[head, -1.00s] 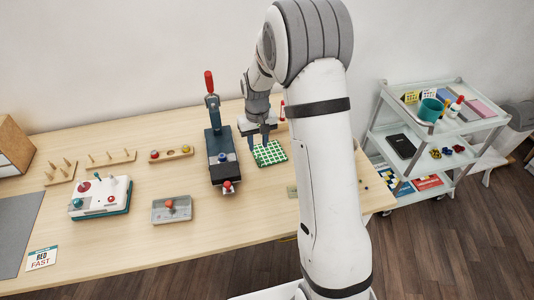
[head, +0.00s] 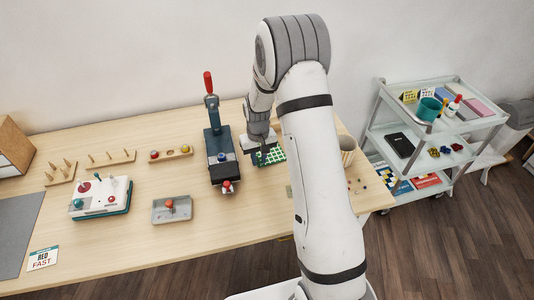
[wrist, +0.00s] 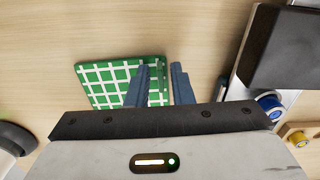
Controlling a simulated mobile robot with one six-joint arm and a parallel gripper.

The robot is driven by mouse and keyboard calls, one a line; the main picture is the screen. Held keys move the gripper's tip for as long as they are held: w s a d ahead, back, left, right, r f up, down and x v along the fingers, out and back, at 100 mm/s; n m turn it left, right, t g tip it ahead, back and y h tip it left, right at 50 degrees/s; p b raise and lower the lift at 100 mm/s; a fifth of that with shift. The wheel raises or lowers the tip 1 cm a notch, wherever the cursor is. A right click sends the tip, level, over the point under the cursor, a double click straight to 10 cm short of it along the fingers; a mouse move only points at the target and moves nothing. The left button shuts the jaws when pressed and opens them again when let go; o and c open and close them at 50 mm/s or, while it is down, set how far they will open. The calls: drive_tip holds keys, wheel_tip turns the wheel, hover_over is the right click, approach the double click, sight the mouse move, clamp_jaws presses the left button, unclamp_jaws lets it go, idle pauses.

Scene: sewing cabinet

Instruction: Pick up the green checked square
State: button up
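The green checked square (head: 276,155) lies flat on the table, right of the dark press, partly hidden behind my gripper. It shows more fully in the wrist view (wrist: 103,75), green with white lines. My gripper (head: 262,158) is low over the square's left part in the head view. In the wrist view my two blue fingers (wrist: 162,72) stand apart with a gap between them. One finger overlaps the square and the other is just past its right edge, with a strip of green showing between. I cannot tell whether either finger touches it.
The dark press (head: 222,155) with a red handle stands close to the left of my gripper. A beige cup (head: 347,148) and small loose pieces are right of my arm. A grey tray (head: 172,208) and a white control box (head: 100,197) are further left. The front of the table is mostly clear.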

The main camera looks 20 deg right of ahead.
clamp_jaws()
drive_tip(key=shift+r, duration=0.1)
